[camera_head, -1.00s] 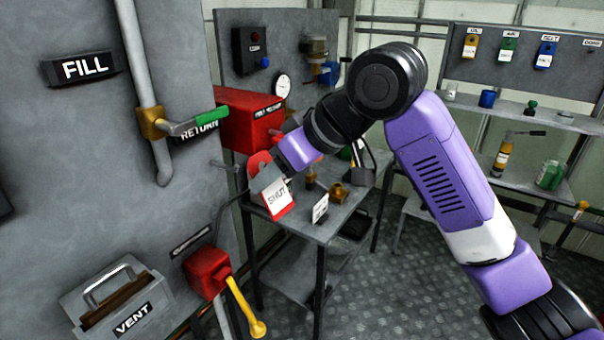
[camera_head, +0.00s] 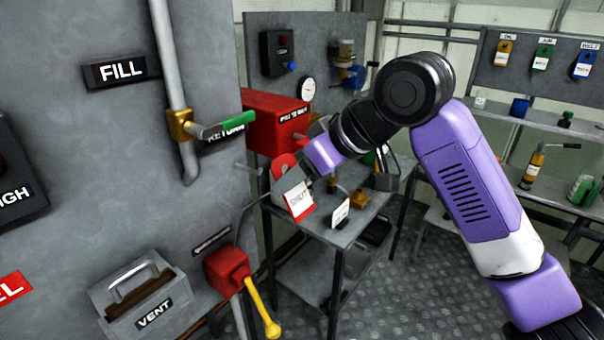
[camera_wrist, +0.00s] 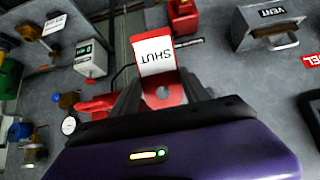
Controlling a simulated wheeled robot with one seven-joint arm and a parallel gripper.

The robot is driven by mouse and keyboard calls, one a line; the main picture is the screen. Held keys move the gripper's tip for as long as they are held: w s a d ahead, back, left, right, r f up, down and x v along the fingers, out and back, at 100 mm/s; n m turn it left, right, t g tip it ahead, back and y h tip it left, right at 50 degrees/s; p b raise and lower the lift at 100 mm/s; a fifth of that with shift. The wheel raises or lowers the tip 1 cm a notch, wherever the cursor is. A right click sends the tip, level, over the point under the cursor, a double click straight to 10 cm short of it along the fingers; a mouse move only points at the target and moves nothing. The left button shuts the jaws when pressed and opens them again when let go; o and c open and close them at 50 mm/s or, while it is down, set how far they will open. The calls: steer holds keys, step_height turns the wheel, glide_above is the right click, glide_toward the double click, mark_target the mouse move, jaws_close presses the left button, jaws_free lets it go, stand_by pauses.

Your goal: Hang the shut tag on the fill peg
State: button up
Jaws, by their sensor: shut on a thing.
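The shut tag (camera_head: 299,201) is a white and red card lettered SHUT. My gripper (camera_head: 294,188) is shut on it and holds it in the air in front of the grey panel, near the small table. In the wrist view the tag (camera_wrist: 155,52) sticks out beyond the fingertips (camera_wrist: 160,88), its lettering upside down, with a round hole in its red part. The FILL label (camera_head: 121,71) is on the panel at upper left. I cannot make out for certain which peg is the fill peg.
A pipe with a green-handled valve (camera_head: 222,125) runs down the panel beside the RETURN label. A red box with a yellow lever (camera_head: 262,308) and a grey VENT box (camera_head: 118,318) are below. The small table (camera_head: 345,233) carries several items.

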mark_target(283, 162)
steer(key=shift+w+a+p, duration=0.4)
steer(key=shift+w+a, duration=0.25)
steer(key=shift+a, duration=0.15)
steer(key=shift+w+a+p, duration=0.4)
steer(key=shift+w+a, duration=0.2)
steer(key=shift+a, duration=0.2)
steer(key=shift+w+a+f, duration=0.25)
steer(key=shift+w+a, duration=0.15)
steer(key=shift+a, duration=0.15)
steer(key=x, duration=0.3)
steer(key=shift+f+b, duration=0.35)
steer(key=shift+f, duration=0.15)
steer(key=shift+w+a+f+t+y+b, duration=0.35)
steer(key=shift+t+y+b, duration=0.3)
steer(key=shift+b, duration=0.45)
steer(key=shift+w+a+f+t+y+b, duration=0.2)
steer(key=shift+a+t+y+b, duration=0.3)
steer(key=shift+b, duration=0.75)
steer(key=shift+w+a+f+t+y+b, duration=0.1)
steer(key=shift+w+t+y+b, duration=0.2)
steer(key=shift+y+b, duration=0.65)
steer(key=shift+w+a+f+t+y+b, duration=0.15)
steer(key=shift+a+t+y+b, duration=0.25)
steer(key=shift+b, duration=1.1)
steer(key=o, duration=1.3)
steer(key=shift+d, duration=0.1)
steer(key=shift+c, duration=0.2)
steer(key=shift+d, duration=0.1)
